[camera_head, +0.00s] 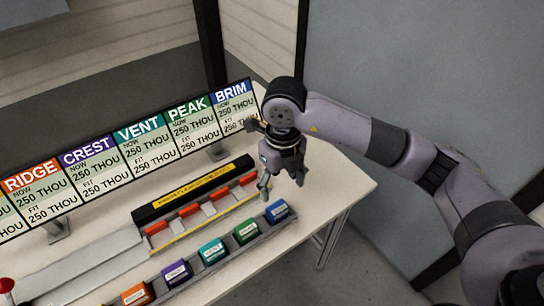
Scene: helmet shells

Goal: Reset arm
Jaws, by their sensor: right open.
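My right arm comes in from the right and reaches over the right end of the table. My right gripper (282,183) points down with its fingers apart. It looks empty, above the table near the blue block (278,211) and the end of the black-topped fixture (193,191). I cannot tell from this view how high the fingertips are. My left arm and gripper are not in view.
A front rail holds orange (137,294), purple (177,273), teal (212,251) and green (246,231) blocks. A sign board (125,151) with coloured headings stands behind the fixture. Bare white tabletop (338,187) lies at the right; floor shows beyond its edge.

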